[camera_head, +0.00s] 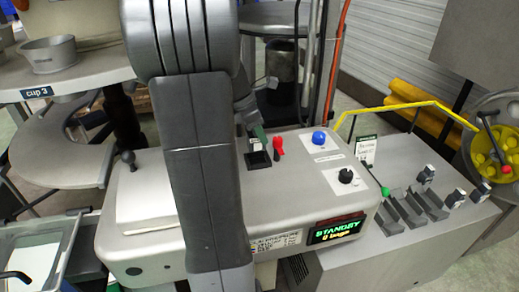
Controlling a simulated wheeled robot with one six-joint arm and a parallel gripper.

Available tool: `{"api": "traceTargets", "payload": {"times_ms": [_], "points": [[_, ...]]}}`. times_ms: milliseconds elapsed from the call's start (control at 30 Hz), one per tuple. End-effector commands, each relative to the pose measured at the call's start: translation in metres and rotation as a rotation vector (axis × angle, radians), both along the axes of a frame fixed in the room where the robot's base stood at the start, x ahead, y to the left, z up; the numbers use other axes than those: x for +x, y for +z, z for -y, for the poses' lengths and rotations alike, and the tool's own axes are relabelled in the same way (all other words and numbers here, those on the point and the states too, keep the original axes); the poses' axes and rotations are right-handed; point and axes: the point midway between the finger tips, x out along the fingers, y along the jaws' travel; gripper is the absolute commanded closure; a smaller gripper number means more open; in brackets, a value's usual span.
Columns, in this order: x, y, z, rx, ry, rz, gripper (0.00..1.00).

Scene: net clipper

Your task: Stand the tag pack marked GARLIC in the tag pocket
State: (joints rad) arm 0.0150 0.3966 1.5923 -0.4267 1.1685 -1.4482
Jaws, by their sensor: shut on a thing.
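My arm crosses the middle of the view, and my gripper (250,119) shows only in part to the right of it. It is shut on a small green-edged pack (259,132), held just above or in a dark square opening in the machine's top, which looks like the tag pocket (258,159). I cannot tell whether the pack's lower end is inside it. Its marking is too small to read. Other small dark packs with pale labels (426,174) stand at the grey slots on the right; their words are unreadable.
The machine top (300,190) carries a red knob (278,146), a blue button (319,137) and a black dial (346,175). A display (337,229) reads STANDBY. A yellow rail (400,105) runs behind. A cup (48,54) stands on a shelf at upper left.

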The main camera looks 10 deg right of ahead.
Motion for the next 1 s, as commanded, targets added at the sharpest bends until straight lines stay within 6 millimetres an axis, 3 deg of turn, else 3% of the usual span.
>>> {"api": "traceTargets", "payload": {"times_ms": [500, 867, 900, 1000], "points": [[0.0, -0.059, 0.0, 0.0, 0.0, -0.001, 0.88], [0.0, -0.063, 0.0, -0.001, 0.0, 0.0, 0.88], [0.0, -0.062, 0.0, 0.0, 0.0, 0.0, 0.56], [0.0, -0.062, 0.0, 0.0, 0.0, 0.0, 0.42]]}}
